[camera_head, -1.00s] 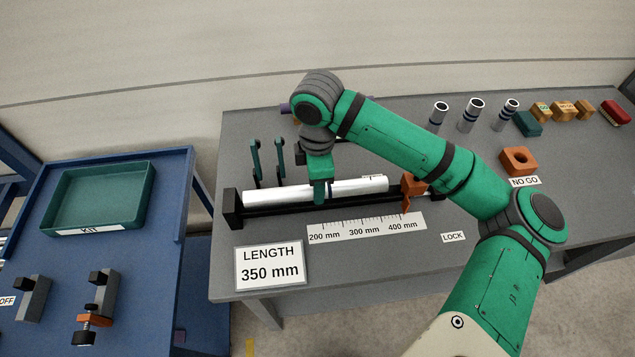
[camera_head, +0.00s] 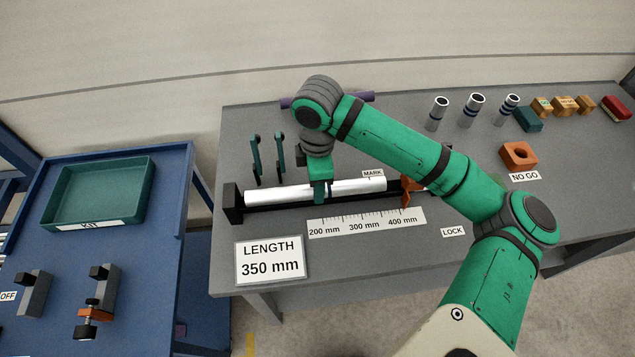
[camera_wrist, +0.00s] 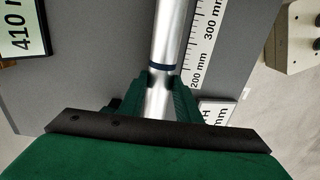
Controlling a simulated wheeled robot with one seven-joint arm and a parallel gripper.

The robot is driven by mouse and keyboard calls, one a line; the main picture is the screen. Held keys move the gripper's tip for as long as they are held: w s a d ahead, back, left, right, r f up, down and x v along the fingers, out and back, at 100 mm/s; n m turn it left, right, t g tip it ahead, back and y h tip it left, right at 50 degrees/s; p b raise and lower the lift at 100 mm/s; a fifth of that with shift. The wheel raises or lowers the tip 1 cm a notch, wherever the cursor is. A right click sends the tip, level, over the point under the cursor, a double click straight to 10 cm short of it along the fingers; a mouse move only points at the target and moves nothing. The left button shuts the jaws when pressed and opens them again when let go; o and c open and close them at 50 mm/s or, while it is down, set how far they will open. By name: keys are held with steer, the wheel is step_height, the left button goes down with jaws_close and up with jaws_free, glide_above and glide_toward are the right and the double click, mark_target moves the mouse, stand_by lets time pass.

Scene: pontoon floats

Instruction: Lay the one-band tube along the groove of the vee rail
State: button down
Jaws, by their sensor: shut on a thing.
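The one-band tube (camera_head: 355,187) is a long silver tube lying level along the vee rail (camera_head: 231,203), a black rail with an upright left end block. A single dark blue band on the tube (camera_wrist: 164,67) shows in the wrist view. My gripper (camera_head: 319,195) is shut on the tube left of its middle, and its green fingers (camera_wrist: 158,85) sit on both sides of it. The tube's right end is near the orange stop (camera_head: 409,188). The groove is hidden under the tube, so I cannot tell whether it is fully seated.
A millimetre scale (camera_head: 365,223) and a LENGTH 350 mm card (camera_head: 270,262) lie in front of the rail. Two green levers (camera_head: 281,155) stand behind it. Several short banded tubes (camera_head: 473,105) and coloured blocks stand back right. A green KIT tray (camera_head: 98,190) is on the blue cart.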

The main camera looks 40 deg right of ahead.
steer(key=shift+f, duration=0.15)
steer(key=c, duration=1.2)
jaws_free()
step_height(320, 180, up, 11)
steer(key=shift+f, duration=0.1)
steer(key=shift+w, duration=0.1)
